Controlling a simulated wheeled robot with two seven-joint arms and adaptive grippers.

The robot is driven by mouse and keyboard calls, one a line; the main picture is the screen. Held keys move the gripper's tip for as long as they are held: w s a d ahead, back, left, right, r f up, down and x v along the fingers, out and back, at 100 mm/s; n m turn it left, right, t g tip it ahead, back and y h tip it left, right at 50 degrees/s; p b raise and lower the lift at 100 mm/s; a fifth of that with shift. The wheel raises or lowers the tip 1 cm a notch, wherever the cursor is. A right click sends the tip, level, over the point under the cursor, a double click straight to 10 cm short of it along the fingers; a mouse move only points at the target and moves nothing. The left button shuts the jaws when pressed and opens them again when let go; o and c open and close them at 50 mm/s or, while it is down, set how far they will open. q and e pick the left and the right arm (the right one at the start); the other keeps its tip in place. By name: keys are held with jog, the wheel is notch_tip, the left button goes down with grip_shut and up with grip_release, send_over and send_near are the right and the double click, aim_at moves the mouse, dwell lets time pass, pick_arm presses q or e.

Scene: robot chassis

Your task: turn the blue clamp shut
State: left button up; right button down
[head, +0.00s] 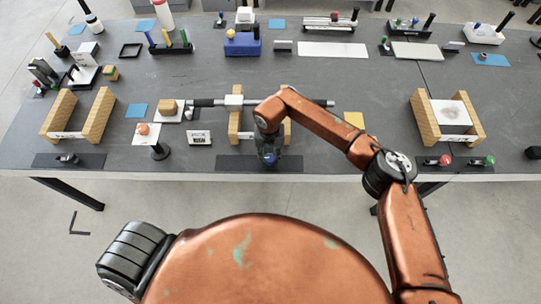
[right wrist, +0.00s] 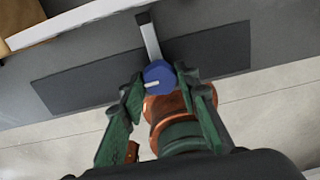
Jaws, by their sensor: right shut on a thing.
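The blue clamp's knob (right wrist: 158,75) is a blue faceted handle with a short white mark on it. A grey bar (right wrist: 149,38) runs from it toward the top of the right wrist view. My right gripper (right wrist: 160,80) has its green fingers on both sides of the knob and is shut on it. In the head view the blue knob (head: 269,159) shows just below my right gripper (head: 268,151), at the table's front edge. The fingers hide part of its sides. My left gripper is in neither view.
A dark mat (head: 230,163) lies under the clamp. Behind it stand a wooden block frame (head: 234,127) and a long dark rod (head: 206,102). Red and green knobs (head: 445,160) sit at the right front. The table front edge is close.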

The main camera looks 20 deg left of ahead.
aim_at(270, 158)
jog(key=shift+w+r, duration=0.1)
jog(key=c, duration=1.5)
grip_release()
jog(key=shift+o, duration=0.2)
notch_tip(270, 158, up, 12)
